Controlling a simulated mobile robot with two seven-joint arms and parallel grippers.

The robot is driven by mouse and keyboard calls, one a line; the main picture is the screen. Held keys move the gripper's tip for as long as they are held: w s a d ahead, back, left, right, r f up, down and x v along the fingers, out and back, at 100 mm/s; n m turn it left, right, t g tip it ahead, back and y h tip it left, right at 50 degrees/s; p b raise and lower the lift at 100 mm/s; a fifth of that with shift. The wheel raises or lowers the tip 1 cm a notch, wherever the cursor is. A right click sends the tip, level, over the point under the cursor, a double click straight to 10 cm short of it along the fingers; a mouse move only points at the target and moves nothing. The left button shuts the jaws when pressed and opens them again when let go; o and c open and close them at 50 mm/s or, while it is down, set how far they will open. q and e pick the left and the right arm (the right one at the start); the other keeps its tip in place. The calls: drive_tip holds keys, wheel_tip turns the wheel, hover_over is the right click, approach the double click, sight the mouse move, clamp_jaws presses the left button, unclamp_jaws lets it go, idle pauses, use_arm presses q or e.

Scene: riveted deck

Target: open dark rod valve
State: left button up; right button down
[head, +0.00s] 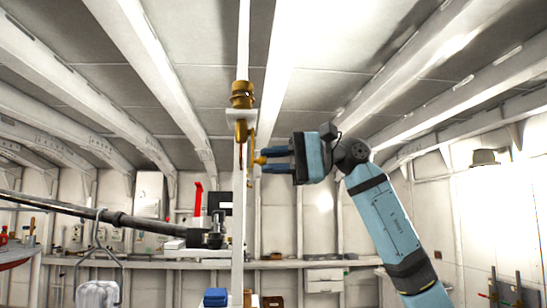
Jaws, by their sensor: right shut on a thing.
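A brass valve (242,95) sits on a thin upright white pipe near the middle of the head view. A brass part with a thin dark rod hangs below it along the pipe. My right gripper (270,160) comes from the right at the height of this lower part. Its blue fingers are shut on a yellow-brass handle piece (260,159) beside the pipe. The fingers hide part of the handle, so its full shape cannot be told. My left gripper is not in view.
A long dark rod or pipe (90,212) runs in from the left to a dark fitting (211,239) near the upright pipe. A workbench (300,264) runs along the back wall. A blue box (216,297) is low in front. Sloping white beams cross overhead.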

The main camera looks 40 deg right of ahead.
drive_tip(key=shift+w+d+f+n, duration=0.1)
drive_tip(key=shift+w+d+n, duration=0.15)
drive_tip(key=shift+n, duration=0.4)
drive_tip(key=shift+w+d+n, duration=0.1)
drive_tip(key=shift+w+n, duration=0.25)
drive_tip(key=shift+n, duration=0.3)
drive_tip(key=c, duration=1)
unclamp_jaws()
drive_tip(key=b+v, duration=0.2)
drive_tip(key=v, duration=1.1)
drive_tip(key=shift+s+d+b, duration=0.25)
drive_tip(key=shift+d+b, duration=0.05)
drive_tip(key=shift+d, duration=0.05)
